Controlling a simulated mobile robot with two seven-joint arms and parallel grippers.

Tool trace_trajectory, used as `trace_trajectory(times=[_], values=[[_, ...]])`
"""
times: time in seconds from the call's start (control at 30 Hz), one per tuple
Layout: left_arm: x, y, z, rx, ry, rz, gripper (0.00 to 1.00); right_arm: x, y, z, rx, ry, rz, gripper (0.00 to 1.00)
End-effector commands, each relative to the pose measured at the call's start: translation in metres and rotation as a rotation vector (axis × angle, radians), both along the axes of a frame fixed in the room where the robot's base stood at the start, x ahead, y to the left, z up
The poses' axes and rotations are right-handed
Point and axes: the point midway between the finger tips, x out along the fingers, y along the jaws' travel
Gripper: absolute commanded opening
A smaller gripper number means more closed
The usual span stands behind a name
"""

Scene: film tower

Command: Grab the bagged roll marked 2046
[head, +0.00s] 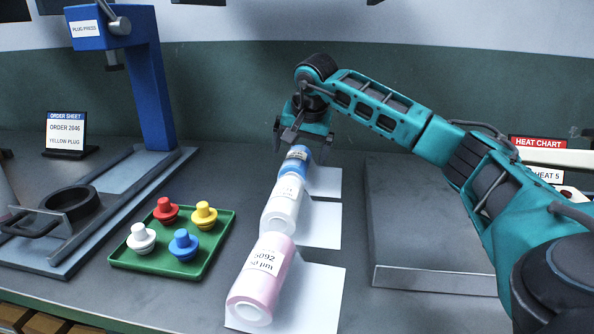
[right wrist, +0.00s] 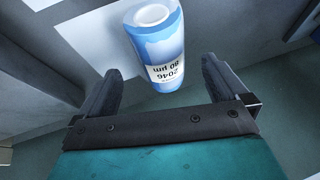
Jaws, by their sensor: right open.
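The bagged roll marked 2046 (right wrist: 158,50) is blue with a white label reading 2046 and 80 µm. In the head view it is the farthest roll (head: 296,158) in the row, lying on a white sheet, partly hidden by my gripper. My right gripper (head: 301,146) is open above the far end of this roll. In the right wrist view the roll lies ahead of and between the two spread fingers (right wrist: 161,88), with no visible grip on it. My left gripper is not in view.
A white roll (head: 284,205) and a pink roll (head: 262,275) marked 5092 lie nearer in the same row. A green tray (head: 200,262) with coloured plugs and a blue plug press (head: 155,95) stand left. A grey flat plate (head: 430,279) lies right. An order sheet (head: 66,132) reads ORDER 2046, YELLOW PLUG.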

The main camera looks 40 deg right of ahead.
Motion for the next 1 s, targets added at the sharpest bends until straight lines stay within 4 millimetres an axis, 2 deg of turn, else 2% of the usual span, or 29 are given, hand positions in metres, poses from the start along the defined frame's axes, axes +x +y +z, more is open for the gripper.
trace_trajectory(times=[0.33, 0.67, 1.0], values=[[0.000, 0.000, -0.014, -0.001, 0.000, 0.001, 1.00, 0.017, -0.009, -0.043, 0.002, 0.003, 0.000, 1.00], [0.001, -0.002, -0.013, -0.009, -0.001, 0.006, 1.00, 0.020, -0.010, -0.047, 0.001, 0.000, 0.001, 0.99], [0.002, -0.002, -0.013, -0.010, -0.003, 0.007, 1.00, 0.020, -0.010, -0.047, 0.001, 0.001, 0.000, 0.67]])
